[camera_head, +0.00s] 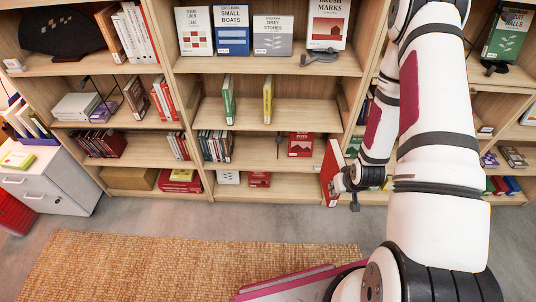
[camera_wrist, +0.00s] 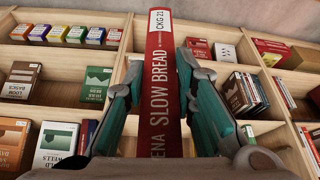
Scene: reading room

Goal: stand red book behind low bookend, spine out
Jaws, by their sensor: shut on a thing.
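My gripper (camera_wrist: 160,70) is shut on a red book (camera_wrist: 157,115), with one finger on each side of it. In the wrist view the spine faces the camera, reading "SLOW BREAD" with a white label "CKG 21" at one end. In the head view the red book (camera_head: 331,170) is upright and slightly tilted, in front of the lower shelves, right of the middle bay.
On that lower shelf a row of books (camera_head: 215,146) stands at left and a red face-out book (camera_head: 300,145) at right, with free room between. The shelf above holds a green book (camera_head: 228,100) and a yellow book (camera_head: 267,100). A woven rug (camera_head: 130,265) covers the floor.

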